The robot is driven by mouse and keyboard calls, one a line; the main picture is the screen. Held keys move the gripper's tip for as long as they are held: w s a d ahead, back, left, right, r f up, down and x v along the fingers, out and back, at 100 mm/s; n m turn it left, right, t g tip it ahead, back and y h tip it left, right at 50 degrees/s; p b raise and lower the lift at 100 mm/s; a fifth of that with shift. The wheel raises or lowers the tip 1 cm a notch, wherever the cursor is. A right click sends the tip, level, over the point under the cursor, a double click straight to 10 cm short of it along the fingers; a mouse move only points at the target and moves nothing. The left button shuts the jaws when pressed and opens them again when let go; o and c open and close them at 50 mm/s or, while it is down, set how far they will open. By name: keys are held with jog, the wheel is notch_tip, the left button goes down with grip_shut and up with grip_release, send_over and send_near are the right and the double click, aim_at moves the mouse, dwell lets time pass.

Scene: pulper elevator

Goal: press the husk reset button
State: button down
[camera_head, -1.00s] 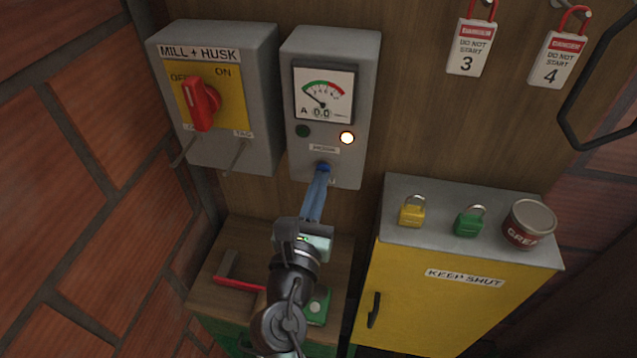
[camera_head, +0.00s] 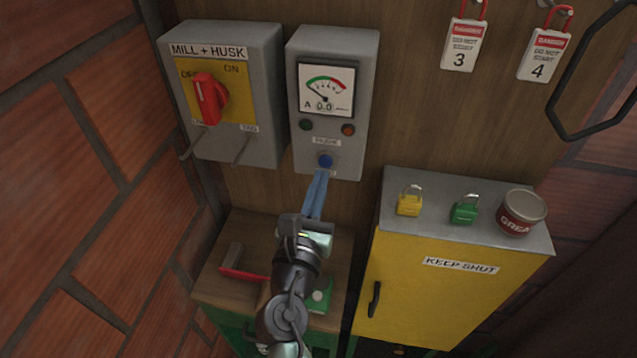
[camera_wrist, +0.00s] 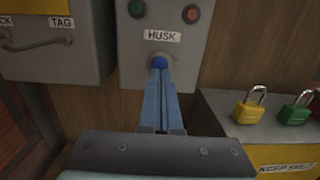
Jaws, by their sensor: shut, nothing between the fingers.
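The blue husk button (camera_head: 325,160) sits low on the grey meter box (camera_head: 362,100), under a label; the wrist view reads that label (camera_wrist: 163,36) as HUSK. The button also shows in the wrist view (camera_wrist: 159,62), just beyond my fingertips. My gripper (camera_head: 322,173) is shut and empty, its blue fingers pointing at the button from just below it in the head view. Whether the tips touch the button is hard to tell; a small gap seems to show. The orange lamp (camera_head: 348,130) and the green lamp (camera_head: 305,125) both look unlit. The meter (camera_head: 326,90) reads 0.0.
The MILL + HUSK switch box (camera_head: 262,90) with its red handle (camera_head: 209,98) is at the left. A yellow cabinet (camera_head: 430,300) at the right carries a yellow padlock (camera_head: 409,203), a green padlock (camera_head: 464,211) and a tin (camera_head: 521,212). Danger tags hang above.

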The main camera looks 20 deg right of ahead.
jog(key=b+v, duration=0.2)
jog(key=v, duration=0.9)
jog(key=shift+b, duration=0.3)
jog(key=shift+r, duration=0.1)
